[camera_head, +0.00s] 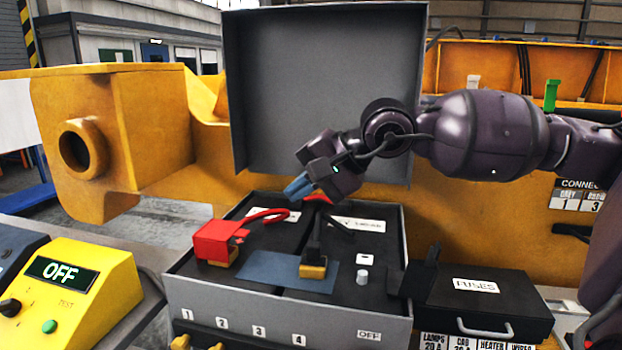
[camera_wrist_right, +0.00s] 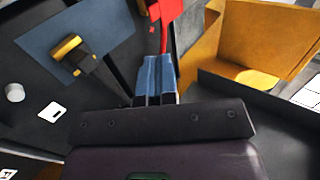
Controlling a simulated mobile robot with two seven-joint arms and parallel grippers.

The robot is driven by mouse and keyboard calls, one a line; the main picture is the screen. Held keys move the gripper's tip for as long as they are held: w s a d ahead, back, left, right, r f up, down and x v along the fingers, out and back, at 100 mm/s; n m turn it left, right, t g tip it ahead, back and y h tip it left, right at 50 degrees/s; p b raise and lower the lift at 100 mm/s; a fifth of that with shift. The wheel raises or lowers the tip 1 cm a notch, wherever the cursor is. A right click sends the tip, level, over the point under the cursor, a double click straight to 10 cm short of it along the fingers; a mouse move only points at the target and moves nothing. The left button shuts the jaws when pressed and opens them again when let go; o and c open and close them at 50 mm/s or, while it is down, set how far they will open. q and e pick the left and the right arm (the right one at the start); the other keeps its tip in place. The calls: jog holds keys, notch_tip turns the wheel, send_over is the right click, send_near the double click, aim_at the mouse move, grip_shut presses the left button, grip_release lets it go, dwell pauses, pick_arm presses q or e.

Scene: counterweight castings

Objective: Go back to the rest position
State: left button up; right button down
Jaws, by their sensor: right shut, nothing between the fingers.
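My right gripper (camera_head: 298,189) has blue fingers and hangs above the back of an open grey box (camera_head: 290,302), in front of its raised lid (camera_head: 325,90). Its fingers are shut with nothing between them. In the right wrist view the blue fingers (camera_wrist_right: 155,75) point toward the red cable and show no object held. My left gripper is not in view.
In the box are a red clamp (camera_head: 217,240) with a red cable, a black and yellow connector (camera_head: 313,265) and a blue mat (camera_head: 265,270). A black fuse box (camera_head: 480,302) stands right. A yellow tester (camera_head: 75,295) reading OFF stands left. Large yellow castings (camera_head: 150,130) are behind.

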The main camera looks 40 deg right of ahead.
jog(key=shift+s+d+r+p, duration=0.25)
jog(key=shift+s+d+p, duration=0.1)
jog(key=shift+s+p, duration=0.15)
